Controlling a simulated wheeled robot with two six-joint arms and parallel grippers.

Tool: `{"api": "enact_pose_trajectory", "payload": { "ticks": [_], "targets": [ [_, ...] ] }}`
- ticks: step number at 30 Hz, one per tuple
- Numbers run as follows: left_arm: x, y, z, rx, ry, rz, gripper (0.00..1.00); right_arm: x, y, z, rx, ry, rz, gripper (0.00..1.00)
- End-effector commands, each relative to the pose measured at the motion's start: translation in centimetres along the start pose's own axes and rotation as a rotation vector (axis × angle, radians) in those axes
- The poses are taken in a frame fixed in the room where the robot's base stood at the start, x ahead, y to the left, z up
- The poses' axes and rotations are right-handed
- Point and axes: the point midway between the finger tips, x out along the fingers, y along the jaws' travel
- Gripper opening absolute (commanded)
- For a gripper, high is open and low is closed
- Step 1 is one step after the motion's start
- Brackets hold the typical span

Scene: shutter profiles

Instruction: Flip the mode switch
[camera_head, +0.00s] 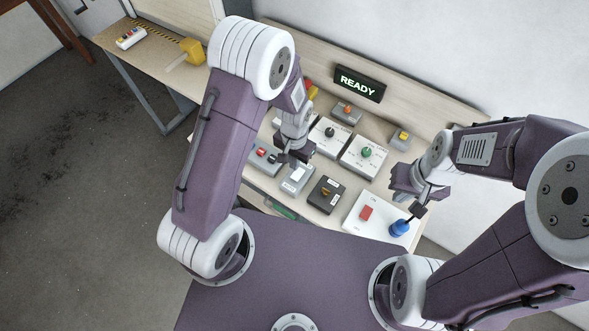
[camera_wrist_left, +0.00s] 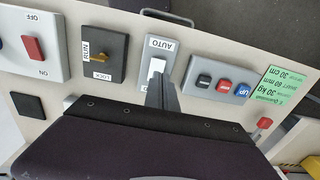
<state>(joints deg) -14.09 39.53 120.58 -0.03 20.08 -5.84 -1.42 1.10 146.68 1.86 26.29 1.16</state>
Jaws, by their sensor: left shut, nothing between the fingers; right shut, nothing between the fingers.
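The mode switch (camera_head: 298,180) is a grey plate with a white rocker and an AUTO label, lying on the workbench in the head view. In the left wrist view its white rocker (camera_wrist_left: 156,68) shows beside the AUTO label. The plate's other end is hidden behind my left gripper. My left gripper (camera_head: 288,160) is shut and empty, at the far end of the switch plate. In the left wrist view its fingertips (camera_wrist_left: 162,82) are right at the rocker; I cannot tell whether they touch. My right gripper (camera_head: 417,210) is shut and empty, above the blue knob.
A RUN/LOCK switch (camera_wrist_left: 98,53) and an ON/OFF box with a red rocker (camera_wrist_left: 32,47) stand on one side. A push-button box (camera_wrist_left: 222,80) stands on the other. A blue knob (camera_head: 398,228) is below my right gripper. A READY display (camera_head: 359,84) stands at the back.

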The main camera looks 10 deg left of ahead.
Motion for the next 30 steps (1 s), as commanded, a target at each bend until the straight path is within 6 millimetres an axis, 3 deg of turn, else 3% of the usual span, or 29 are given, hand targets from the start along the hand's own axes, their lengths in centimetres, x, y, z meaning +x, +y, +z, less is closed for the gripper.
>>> {"api": "enact_pose_trajectory", "payload": {
  "ticks": [3,10,22,25,30],
  "targets": [
    [2.3,0.0,0.1,0.0,-0.005,0.001,0.0,-0.6,0.0,-0.1,0.0,0.0,0.0,0.0],
    [5.2,0.0,0.0,0.0,0.0,0.0,0.0,-1.2,0.0,-0.1,0.0,0.0,0.0,0.0],
    [5.8,0.0,0.0,0.0,0.001,0.0,0.0,-1.2,0.0,-0.1,0.0,0.0,0.0,0.0],
    [6.7,0.0,0.0,0.0,0.001,0.0,0.0,-0.2,0.0,0.0,0.0,0.0,0.0,0.0],
    [6.4,0.0,0.1,0.0,-0.002,0.0,0.0,-0.6,0.0,-0.1,0.0,0.0,0.0,0.0]
  ]
}}
